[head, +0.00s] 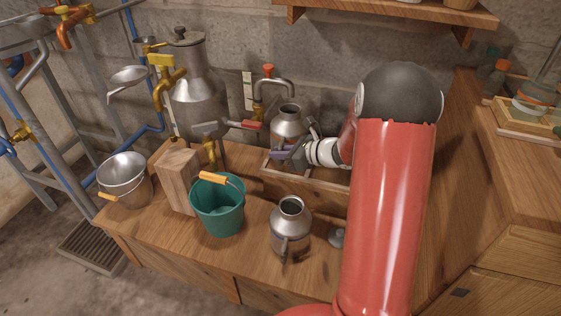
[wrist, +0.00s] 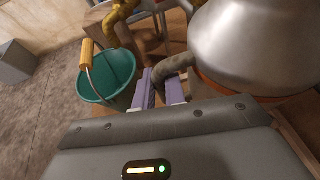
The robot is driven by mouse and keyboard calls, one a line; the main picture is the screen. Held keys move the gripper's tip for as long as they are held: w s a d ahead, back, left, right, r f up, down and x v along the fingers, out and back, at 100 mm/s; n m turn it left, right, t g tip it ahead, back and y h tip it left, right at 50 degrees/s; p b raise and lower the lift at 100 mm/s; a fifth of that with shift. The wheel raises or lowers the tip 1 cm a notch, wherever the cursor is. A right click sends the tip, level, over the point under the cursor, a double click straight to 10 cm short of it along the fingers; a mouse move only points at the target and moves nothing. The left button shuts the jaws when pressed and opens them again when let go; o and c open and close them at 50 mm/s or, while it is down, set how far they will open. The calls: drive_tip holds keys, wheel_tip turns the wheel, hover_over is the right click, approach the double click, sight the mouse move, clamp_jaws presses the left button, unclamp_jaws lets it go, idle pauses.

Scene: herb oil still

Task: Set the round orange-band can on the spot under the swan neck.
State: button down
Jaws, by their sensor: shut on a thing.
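The round orange-band can (head: 288,122) is a silver can with a narrow neck. It is upright at the back of the bench, with its mouth just below the end of the swan neck (head: 282,82), a grey curved pipe with a red knob. My gripper (head: 283,154) has purple fingers and is shut on the can's handle. In the wrist view the fingers (wrist: 160,90) close around the grey-brown handle (wrist: 179,66), and the can (wrist: 255,45) fills the upper right. The can's base and the spot under it are hidden, so I cannot tell whether it touches down.
A low wooden frame (head: 300,184) edges the area in front of the can. A second silver can (head: 290,228) and a teal bucket (head: 218,210) stand nearer. A wooden block (head: 178,182), a metal bucket (head: 126,178) and the still (head: 198,95) are left.

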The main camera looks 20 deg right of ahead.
sight(280, 161)
drive_tip(key=shift+f+b, duration=1.1)
drive_tip(key=shift+f, duration=0.65)
drive_tip(key=c, duration=1.5)
unclamp_jaws()
drive_tip(key=shift+o, duration=0.2)
